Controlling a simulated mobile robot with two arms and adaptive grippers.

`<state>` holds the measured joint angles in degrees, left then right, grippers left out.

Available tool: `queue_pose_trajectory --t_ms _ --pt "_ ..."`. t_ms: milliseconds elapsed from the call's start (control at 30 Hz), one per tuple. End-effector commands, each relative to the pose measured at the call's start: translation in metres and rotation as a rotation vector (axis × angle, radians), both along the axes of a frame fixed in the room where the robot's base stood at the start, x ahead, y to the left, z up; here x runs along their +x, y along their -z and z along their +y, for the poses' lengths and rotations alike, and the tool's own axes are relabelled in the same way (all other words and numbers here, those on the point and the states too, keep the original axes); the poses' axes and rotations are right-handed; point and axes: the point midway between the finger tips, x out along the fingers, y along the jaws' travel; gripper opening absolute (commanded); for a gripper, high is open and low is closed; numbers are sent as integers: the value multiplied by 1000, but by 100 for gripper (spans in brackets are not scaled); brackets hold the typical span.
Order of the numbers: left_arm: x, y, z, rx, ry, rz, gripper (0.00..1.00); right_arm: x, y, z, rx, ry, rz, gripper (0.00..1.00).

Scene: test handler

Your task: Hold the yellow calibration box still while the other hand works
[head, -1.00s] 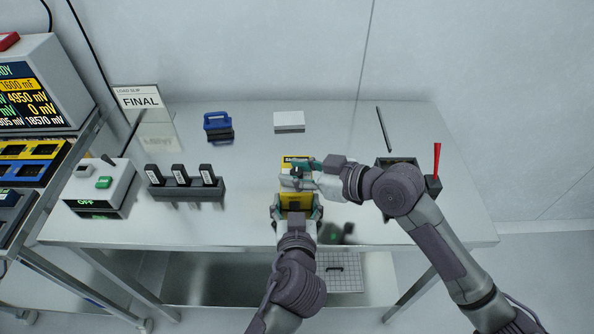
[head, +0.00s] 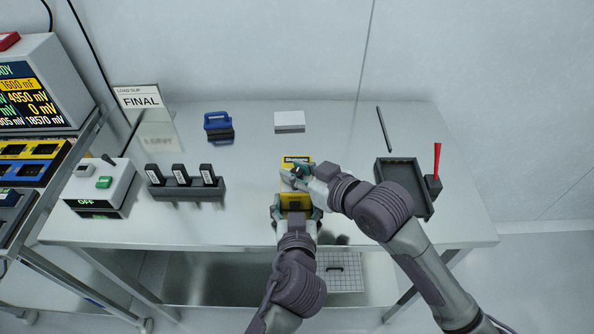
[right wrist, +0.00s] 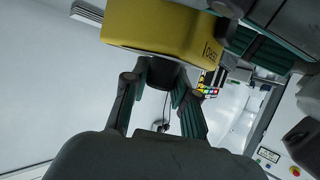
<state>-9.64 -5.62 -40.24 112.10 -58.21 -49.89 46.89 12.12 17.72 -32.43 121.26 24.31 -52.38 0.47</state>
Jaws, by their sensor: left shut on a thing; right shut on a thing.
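The yellow calibration box (head: 295,201) is in the middle of the head view, above the front part of the table. My left gripper (head: 297,210) is shut on it from the near side. My right gripper (head: 296,176) reaches over the box from the right and covers its middle. In the right wrist view the yellow box (right wrist: 160,28) fills the top. A dark round knob (right wrist: 162,74) sticks out of it between the fingers of my right gripper (right wrist: 160,92), which is shut on it. My left gripper (right wrist: 262,40) shows at the upper right, against the box.
A dark tray (head: 427,207) and a red-tipped tool (head: 437,160) are at right, with a thin rod (head: 383,128) behind. A rack of black modules (head: 186,190), a blue-handled block (head: 218,124) and a white box (head: 289,121) stand left and behind. The green-button unit (head: 103,184) is far left.

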Motion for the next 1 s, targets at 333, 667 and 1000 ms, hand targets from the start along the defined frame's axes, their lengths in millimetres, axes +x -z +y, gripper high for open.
queue_pose_trajectory --t_ms 333,667,1000 --pt "0 0 0 -1 -1 0 48 0 1 0 -1 -1 2 52" --pt "0 0 0 -1 0 0 48 -1 0 -1 -1 -1 0 54" --pt "0 0 0 -1 0 0 48 -38 -20 -36 -4 -2 -1 54"
